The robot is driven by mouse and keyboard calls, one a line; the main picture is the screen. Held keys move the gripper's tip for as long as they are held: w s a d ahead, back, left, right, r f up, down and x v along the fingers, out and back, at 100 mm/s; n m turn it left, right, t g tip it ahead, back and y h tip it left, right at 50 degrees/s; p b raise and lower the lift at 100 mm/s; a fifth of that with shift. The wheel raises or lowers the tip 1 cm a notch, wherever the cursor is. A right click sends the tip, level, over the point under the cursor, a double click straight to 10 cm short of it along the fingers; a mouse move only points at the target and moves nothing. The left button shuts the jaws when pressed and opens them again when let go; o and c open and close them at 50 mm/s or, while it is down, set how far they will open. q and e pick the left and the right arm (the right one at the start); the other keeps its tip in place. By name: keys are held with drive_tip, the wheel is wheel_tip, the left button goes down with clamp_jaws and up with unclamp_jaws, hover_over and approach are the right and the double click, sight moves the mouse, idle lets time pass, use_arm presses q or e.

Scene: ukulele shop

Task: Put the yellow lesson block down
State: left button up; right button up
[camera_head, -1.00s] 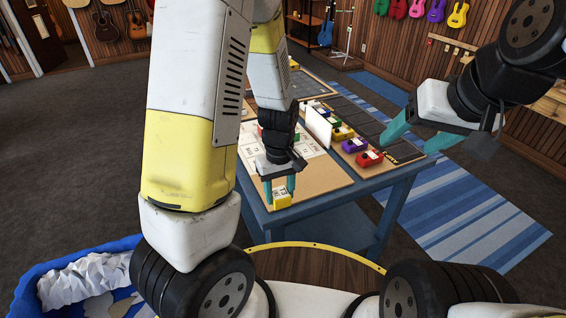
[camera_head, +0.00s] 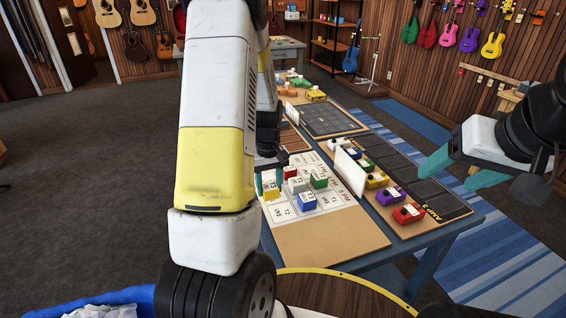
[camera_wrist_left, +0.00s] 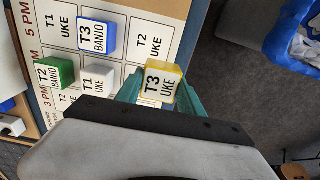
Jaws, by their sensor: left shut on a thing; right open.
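The yellow lesson block (camera_head: 271,194) is between the teal fingers of my left gripper (camera_head: 267,183), at the left edge of the schedule board (camera_head: 335,238). In the left wrist view my left gripper (camera_wrist_left: 160,90) is shut on the yellow block (camera_wrist_left: 160,80), whose top reads T3 UKE. My arm hides part of the board's left side. My right gripper (camera_head: 460,171) is open and empty, right of the table.
Blue (camera_head: 307,202), green (camera_head: 318,181), white (camera_head: 297,186) and red (camera_head: 291,172) blocks stand on the board. A white upright panel (camera_head: 348,170) stands at its right. The board's near strip is bare.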

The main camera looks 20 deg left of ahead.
use_arm(q)
drive_tip(key=w+a, duration=0.2)
drive_tip(key=w, duration=0.2)
drive_tip(key=w+a+f, duration=0.1)
drive_tip(key=w+a, duration=0.1)
drive_tip(key=w, duration=0.2)
drive_tip(key=w+a, duration=0.2)
drive_tip(key=w, duration=0.2)
drive_tip(key=shift+w+f, duration=0.2)
drive_tip(key=shift+w, duration=0.2)
drive_tip(key=shift+s+d+f, duration=0.1)
drive_tip(key=shift+f, duration=1.6)
drive_tip(key=shift+f, duration=0.15)
drive_tip(key=o, duration=1.4)
